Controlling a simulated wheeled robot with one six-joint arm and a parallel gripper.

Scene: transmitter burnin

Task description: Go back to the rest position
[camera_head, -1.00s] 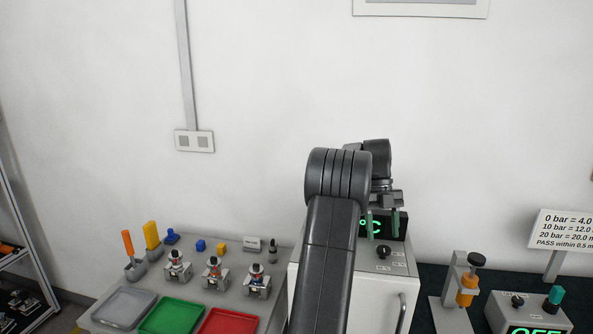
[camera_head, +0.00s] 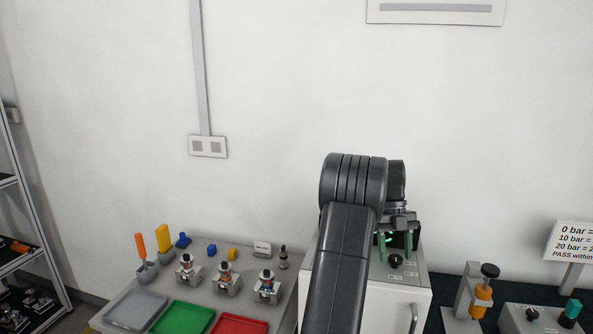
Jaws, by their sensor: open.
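My gripper (camera_head: 396,249) hangs in front of the oven's green display, above the top of the white cabinet-like unit (camera_head: 394,290). Its two greenish fingers stand apart with nothing visible between them. My dark arm rises in the middle of the picture and hides part of the unit and its display. A black knob (camera_head: 396,261) sits on the unit just below the fingers.
On the left, a grey bench holds a grey tray (camera_head: 119,322), a green tray (camera_head: 163,327), a red tray (camera_head: 258,326) and several transmitters in stands (camera_head: 228,283). A pump with an orange body (camera_head: 481,304) and a control box (camera_head: 541,318) stand right.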

